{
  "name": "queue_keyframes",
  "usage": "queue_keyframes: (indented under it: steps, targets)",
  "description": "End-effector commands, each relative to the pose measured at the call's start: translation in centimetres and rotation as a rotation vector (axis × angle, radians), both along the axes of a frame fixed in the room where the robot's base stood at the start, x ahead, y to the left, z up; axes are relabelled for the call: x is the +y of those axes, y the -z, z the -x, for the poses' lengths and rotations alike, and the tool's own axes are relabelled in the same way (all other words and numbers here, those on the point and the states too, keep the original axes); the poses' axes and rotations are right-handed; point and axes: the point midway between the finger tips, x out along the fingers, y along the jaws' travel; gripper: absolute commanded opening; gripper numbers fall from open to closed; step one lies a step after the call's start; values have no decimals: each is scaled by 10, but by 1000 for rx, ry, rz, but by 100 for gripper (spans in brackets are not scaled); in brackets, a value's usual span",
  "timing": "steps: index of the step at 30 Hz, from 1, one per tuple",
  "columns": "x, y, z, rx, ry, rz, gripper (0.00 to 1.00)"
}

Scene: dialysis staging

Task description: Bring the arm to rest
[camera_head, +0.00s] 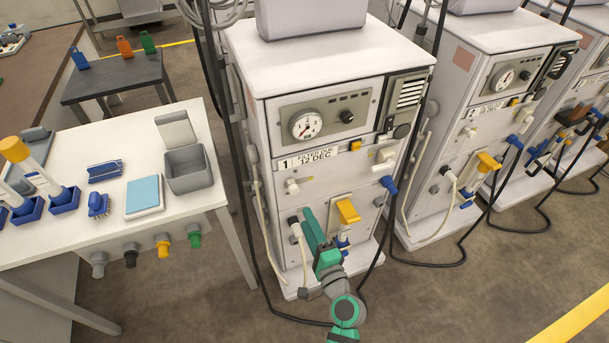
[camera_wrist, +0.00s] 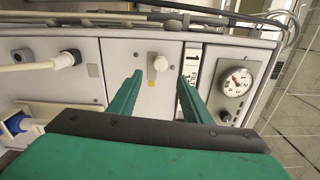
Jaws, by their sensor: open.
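My gripper (camera_head: 310,222) is green and reaches up to the front of the dialysis machine labelled 1 (camera_head: 325,55). In the wrist view my gripper (camera_wrist: 160,78) has its two green fingers apart with nothing held between them. Whether the fingers touch the panel I cannot tell. My arm comes up from the bottom of the head view.
A yellow connector (camera_head: 348,211) and a white hose plug (camera_head: 295,228) sit close beside my gripper. Black cables hang around the machine. A white table (camera_head: 110,232) with a grey open box (camera_head: 188,170) stands left. More machines stand right; the floor at lower right is clear.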

Motion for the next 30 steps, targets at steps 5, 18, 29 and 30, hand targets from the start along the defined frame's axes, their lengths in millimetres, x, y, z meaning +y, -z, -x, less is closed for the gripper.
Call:
queue_keyframes:
  steps: [5, 18, 29, 30]
  targets:
    - [0, 1, 1, 1, 1, 3, 44]
    - [0, 77, 103, 114, 134, 426, 44]
    - [1, 86, 223, 133, 167, 943, 44]
    - [3, 83, 235, 127, 163, 1000, 44]
